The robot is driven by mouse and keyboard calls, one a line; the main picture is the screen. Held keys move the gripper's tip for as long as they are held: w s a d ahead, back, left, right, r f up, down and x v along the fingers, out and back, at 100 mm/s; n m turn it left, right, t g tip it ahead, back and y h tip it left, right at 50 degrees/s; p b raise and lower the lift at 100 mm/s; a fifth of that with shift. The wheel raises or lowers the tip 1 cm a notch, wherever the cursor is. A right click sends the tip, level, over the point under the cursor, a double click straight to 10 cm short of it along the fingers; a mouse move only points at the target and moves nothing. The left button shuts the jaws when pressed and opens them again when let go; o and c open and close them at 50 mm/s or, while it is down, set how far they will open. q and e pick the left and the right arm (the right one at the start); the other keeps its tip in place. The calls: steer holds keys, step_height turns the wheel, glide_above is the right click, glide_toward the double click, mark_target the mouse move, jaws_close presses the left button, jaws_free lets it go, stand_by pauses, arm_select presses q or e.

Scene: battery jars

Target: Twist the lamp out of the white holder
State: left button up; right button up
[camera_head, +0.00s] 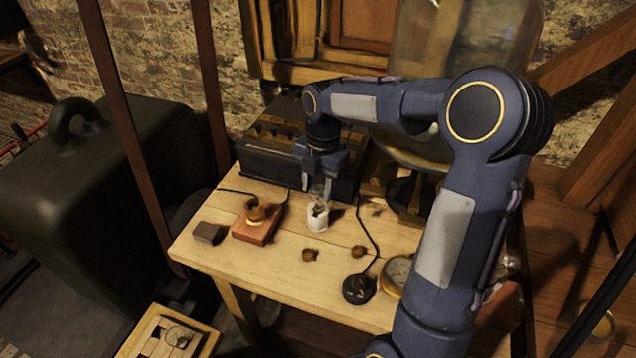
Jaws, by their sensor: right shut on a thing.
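The white holder (317,221) stands upright on the wooden table (285,272), a little right of the table's middle. My right gripper (320,184) points straight down over it and is shut on the lamp (318,207), a small clear glass bulb. The lamp's base is at the mouth of the holder. I cannot tell whether its thread is still engaged. The fingers hide part of the glass. My left gripper is not in view.
A wooden block with a brass socket (257,228) and a dark block (209,232) stand to the left. Small brass pieces (309,255), a black round switch (358,289) with a cable and a gauge (397,271) lie in front and right. A dark battery box (275,165) stands behind.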

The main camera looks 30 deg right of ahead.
steer(key=shift+r+n+p, duration=0.1)
steer(key=shift+n+p, duration=0.4)
steer(key=shift+n, duration=0.2)
steer(key=n+p, duration=0.1)
steer(key=n, duration=0.2)
steer(key=shift+p, duration=0.3)
steer(key=shift+n, duration=0.4)
steer(key=shift+r+p, duration=1.1)
steer(key=shift+p, duration=0.05)
step_height(320, 180, up, 5)
steer(key=p, duration=0.4)
